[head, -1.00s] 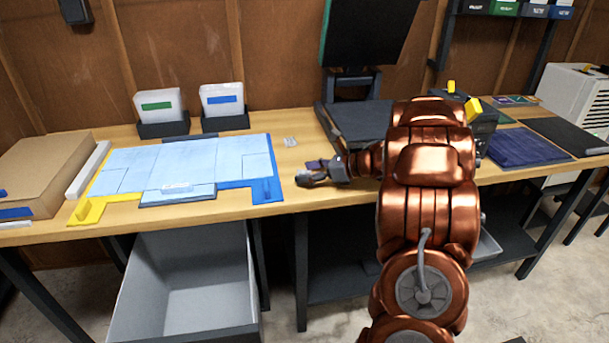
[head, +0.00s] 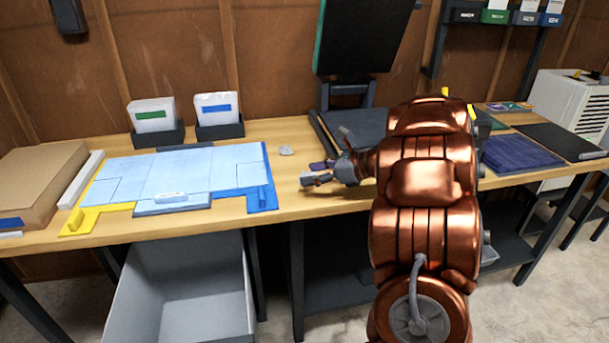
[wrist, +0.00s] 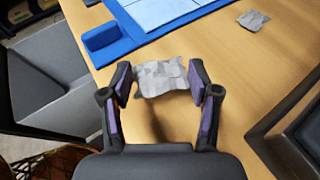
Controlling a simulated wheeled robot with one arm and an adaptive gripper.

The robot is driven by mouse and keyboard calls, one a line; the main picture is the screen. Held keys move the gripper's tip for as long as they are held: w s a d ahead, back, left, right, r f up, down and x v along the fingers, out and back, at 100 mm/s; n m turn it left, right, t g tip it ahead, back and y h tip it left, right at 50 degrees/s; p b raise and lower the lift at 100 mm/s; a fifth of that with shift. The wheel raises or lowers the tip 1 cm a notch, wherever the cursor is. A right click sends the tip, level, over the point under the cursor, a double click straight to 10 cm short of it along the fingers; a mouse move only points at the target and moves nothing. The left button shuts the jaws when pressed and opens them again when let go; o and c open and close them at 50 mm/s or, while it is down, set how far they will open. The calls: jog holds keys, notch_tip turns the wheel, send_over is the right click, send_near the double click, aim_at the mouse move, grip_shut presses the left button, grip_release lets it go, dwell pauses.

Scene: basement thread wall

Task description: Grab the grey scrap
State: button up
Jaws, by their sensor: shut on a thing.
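A crumpled light-grey scrap (wrist: 162,79) sits between the two fingers of my gripper (wrist: 160,90) in the wrist view. The fingers press on its left and right edges, and it appears held a little above the wooden table. My gripper also shows in the head view (head: 318,173), over the table right of the blue corner piece; the held scrap is hard to make out there. A second grey crumpled scrap (wrist: 253,20) lies loose on the table further back, also seen in the head view (head: 286,150).
A light-blue sheet layout (head: 175,175) with yellow and blue corner pieces lies left. An open grey bin (head: 185,300) stands below the table's front edge. A dark press (head: 355,125) is behind my gripper. A cardboard box (head: 40,180) is far left.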

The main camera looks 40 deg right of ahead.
jog(key=s+d+r+b, duration=0.1)
jog(key=s+d, duration=0.1)
jog(key=s, duration=1)
jog(key=shift+d, duration=0.2)
